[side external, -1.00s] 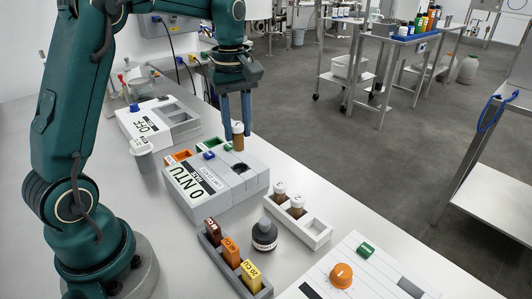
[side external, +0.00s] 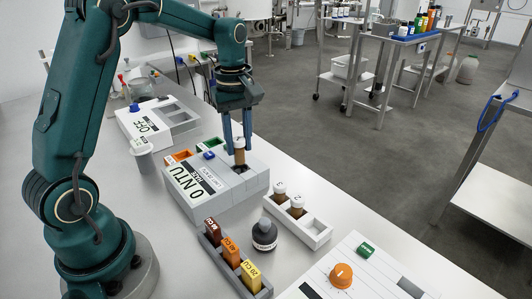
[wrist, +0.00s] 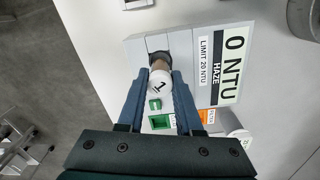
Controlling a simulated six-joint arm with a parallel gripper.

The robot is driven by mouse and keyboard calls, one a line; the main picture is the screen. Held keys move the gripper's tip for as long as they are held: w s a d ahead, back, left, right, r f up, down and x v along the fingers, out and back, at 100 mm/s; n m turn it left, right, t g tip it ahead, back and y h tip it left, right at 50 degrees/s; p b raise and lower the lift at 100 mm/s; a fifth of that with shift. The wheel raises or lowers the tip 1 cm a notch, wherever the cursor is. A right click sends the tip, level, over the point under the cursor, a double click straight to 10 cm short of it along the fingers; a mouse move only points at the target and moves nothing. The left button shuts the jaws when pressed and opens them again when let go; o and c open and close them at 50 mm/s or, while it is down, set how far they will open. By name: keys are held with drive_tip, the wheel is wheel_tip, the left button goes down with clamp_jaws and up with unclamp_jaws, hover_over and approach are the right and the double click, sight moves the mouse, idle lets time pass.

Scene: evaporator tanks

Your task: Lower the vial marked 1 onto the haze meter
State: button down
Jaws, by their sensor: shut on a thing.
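The vial marked 1 is brown with a white cap; in the side view the vial (side external: 240,158) is upright between the finger tips. In the wrist view its cap (wrist: 160,83) shows the 1. My gripper (side external: 238,148) is shut on the vial, also seen from the wrist (wrist: 160,80). The grey haze meter (side external: 200,196) reads 0 NTU; it also shows in the wrist view (wrist: 205,65).
A rack (side external: 318,232) holds two brown vials. A dark bottle (side external: 264,235) and a holder with coloured blocks (side external: 233,277) stand nearby. A grey cup (side external: 143,156) and a second instrument (side external: 150,123) reading OFF stand behind the meter. A panel has an orange knob (side external: 341,275).

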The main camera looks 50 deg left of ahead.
sight(240, 156)
drive_tip(key=shift+f, duration=2)
drive_tip(key=shift+f, duration=0.1)
drive_tip(key=c, duration=0.5)
unclamp_jaws()
